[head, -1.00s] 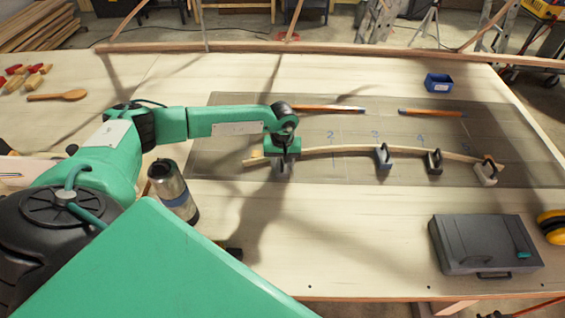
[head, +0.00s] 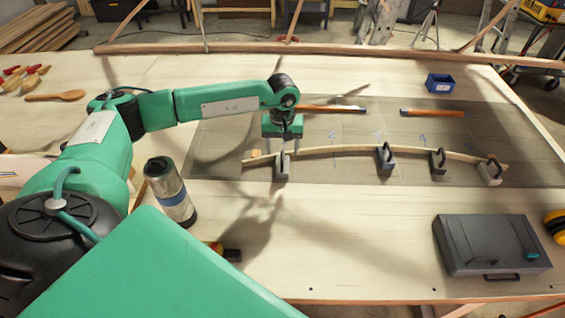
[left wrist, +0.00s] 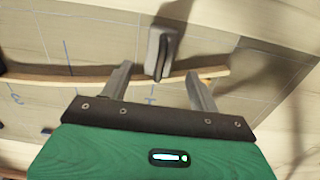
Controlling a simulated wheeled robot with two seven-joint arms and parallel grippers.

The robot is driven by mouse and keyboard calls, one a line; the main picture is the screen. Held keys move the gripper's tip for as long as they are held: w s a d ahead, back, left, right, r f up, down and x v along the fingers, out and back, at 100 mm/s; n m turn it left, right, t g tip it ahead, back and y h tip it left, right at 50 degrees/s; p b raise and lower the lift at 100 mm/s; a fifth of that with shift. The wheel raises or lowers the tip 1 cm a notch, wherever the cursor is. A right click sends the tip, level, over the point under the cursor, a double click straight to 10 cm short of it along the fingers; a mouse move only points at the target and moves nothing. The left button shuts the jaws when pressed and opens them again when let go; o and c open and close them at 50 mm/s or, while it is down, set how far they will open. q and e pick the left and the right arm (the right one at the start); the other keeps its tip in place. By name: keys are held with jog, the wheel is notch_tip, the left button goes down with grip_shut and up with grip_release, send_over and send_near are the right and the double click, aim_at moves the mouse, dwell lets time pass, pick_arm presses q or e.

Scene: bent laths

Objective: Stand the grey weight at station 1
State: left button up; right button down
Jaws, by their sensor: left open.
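The grey weight (head: 282,168) stands upright at the left end of the thin bent lath (head: 340,149), at the lath there; whether they touch is unclear. My left gripper (head: 283,148) is directly above this weight, pointing down, open and empty. In the left wrist view the same weight (left wrist: 160,54) shows beyond and between the two spread fingers (left wrist: 160,72), apart from both. The lath (left wrist: 88,78) runs across behind the fingers. A blue line lies close to the weight on the board; its number is not readable. My right gripper is out of view.
A blue-grey weight (head: 385,158), a dark weight (head: 437,162) and a light grey weight (head: 490,173) stand along the lath to the right. A flask (head: 170,192) stands left of the board (head: 330,174). A grey case (head: 490,247) lies front right.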

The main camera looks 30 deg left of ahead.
aim_at(283, 156)
pick_arm(q)
notch_tip(283, 156, up, 4)
jog(key=shift+f+b, duration=0.1)
jog(key=shift+b, duration=0.45)
jog(key=shift+r, duration=0.45)
